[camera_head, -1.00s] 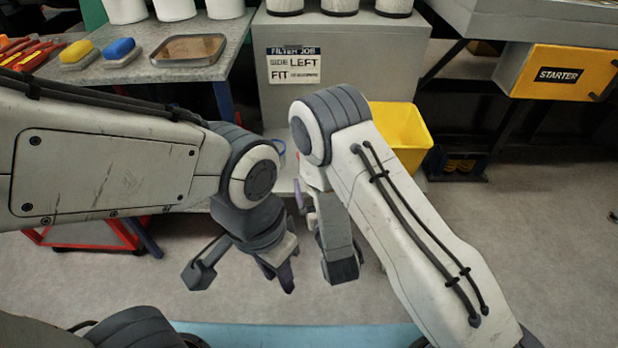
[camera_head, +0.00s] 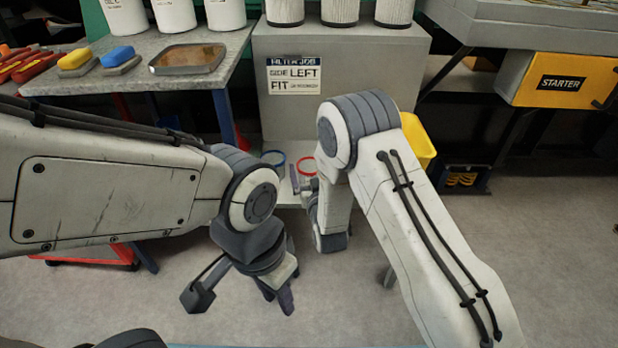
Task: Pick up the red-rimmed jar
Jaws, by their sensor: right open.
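The red-rimmed jar (camera_head: 306,166) shows as a red ring on a low pale surface at the foot of the grey cabinet, at the centre of the view. Its right side is close to my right arm, and its body is hard to make out. My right gripper (camera_head: 315,213) is open, with its fingers just below the jar in the picture and apart from it; part of it is hidden by its own arm. My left gripper (camera_head: 241,294) is open and empty, lower and to the left, over the floor.
A blue-rimmed jar (camera_head: 273,158) stands just left of the red one. The grey cabinet (camera_head: 345,60) with a filter-job label rises behind. A yellow bin (camera_head: 418,140) is partly behind my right arm. A workbench (camera_head: 190,78) stands at left. Floor is clear at right.

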